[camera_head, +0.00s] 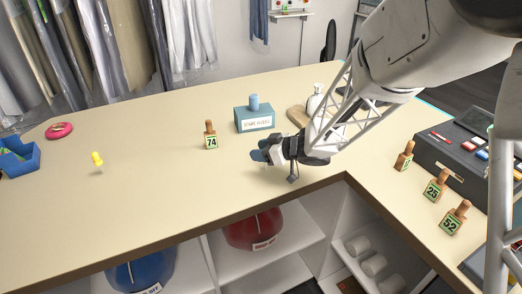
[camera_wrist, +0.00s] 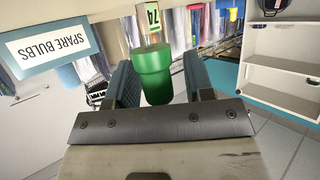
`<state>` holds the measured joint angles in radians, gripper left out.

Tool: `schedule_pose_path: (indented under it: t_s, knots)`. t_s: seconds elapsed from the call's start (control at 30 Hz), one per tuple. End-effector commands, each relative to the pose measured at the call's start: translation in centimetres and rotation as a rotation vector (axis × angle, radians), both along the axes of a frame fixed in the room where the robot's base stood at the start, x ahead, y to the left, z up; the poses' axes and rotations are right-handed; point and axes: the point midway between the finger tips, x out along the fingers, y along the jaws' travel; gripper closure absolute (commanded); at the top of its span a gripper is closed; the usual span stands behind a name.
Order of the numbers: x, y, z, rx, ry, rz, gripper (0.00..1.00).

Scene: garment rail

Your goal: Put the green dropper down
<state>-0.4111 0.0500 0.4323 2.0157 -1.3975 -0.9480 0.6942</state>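The green dropper (camera_wrist: 153,72) shows in the wrist view as a green cylinder with a wider end, between the two fingers. My gripper (camera_wrist: 157,80) is shut on it, though the exact contact is hard to see. In the head view my gripper (camera_head: 259,154) is over the counter, in front of the blue spare bulbs box, right of the number 74 block. The dropper is hidden there by the fingers.
The spare bulbs box (camera_head: 255,118) and a block marked 74 (camera_head: 211,136) stand close by. A yellow piece (camera_head: 97,160) and pink ring (camera_head: 59,131) are at left. Numbered blocks (camera_head: 437,187) stand at right. The front-left counter (camera_head: 150,210) is clear.

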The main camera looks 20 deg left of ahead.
Motion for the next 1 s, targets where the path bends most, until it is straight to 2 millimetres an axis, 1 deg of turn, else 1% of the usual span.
schedule_pose_path:
  t_s: [0.27,0.47,0.67,1.0]
  knots:
    - [0.0,0.0,0.4,0.000,-0.001,0.000,0.52]
    - [-0.1,-1.3,0.8,0.000,-0.001,-0.001,0.52]
    - [-0.3,-3.6,1.8,0.001,-0.002,-0.001,0.52]
    - [-0.9,-8.1,3.7,0.001,-0.001,-0.002,0.52]
